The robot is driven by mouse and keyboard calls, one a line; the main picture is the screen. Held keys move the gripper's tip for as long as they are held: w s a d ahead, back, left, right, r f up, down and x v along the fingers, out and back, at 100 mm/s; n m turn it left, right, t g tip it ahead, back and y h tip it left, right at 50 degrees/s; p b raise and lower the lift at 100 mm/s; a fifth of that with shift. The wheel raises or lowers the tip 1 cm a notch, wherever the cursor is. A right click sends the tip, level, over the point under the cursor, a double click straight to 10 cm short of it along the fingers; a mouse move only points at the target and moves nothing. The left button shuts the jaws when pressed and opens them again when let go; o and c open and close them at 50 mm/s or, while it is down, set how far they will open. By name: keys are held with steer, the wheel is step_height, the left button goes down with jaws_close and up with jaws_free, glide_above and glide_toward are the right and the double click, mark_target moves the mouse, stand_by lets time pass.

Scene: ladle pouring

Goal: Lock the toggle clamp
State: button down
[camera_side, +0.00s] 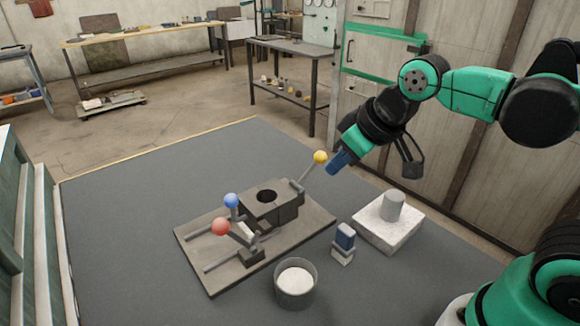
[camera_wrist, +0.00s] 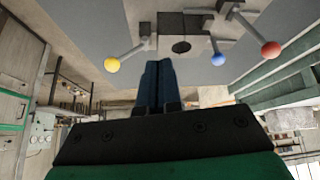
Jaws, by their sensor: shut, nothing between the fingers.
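A dark fixture block (camera_side: 268,205) with a round hole stands on a grey base plate (camera_side: 213,284) on the table. Levers on it end in a yellow ball (camera_side: 320,157), a blue ball (camera_side: 231,201) and a red ball (camera_side: 221,226). The frames do not make clear which lever belongs to the toggle clamp. The wrist view also shows the yellow ball (camera_wrist: 112,65), the blue ball (camera_wrist: 218,59) and the red ball (camera_wrist: 271,49). My gripper (camera_side: 334,168) is shut and empty, just right of the yellow ball; its blue fingers (camera_wrist: 158,65) also show in the wrist view.
The table (camera_side: 120,200) is clear at left and behind.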

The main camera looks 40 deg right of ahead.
steer(key=w+a+r+n+g+y, duration=0.1)
steer(key=w+a+r+n+g, duration=0.3)
steer(key=a+n, duration=0.4)
steer(key=n+g, duration=0.2)
steer(key=n, duration=0.4)
glide_above(235, 237)
steer(key=w+a, duration=0.1)
steer(key=a, duration=0.6)
steer(key=shift+w+d, duration=0.1)
steer(key=shift+d, duration=0.1)
step_height(235, 237, down, 10)
steer(key=a, duration=0.1)
steer(key=shift+d+r, duration=0.25)
steer(key=shift+d, duration=0.65)
steer(key=shift+d+r, duration=0.2)
steer(key=shift+d, duration=0.7)
steer(key=shift+d, duration=0.1)
steer(key=shift+d+r+y, duration=0.2)
steer(key=shift+y, duration=0.1)
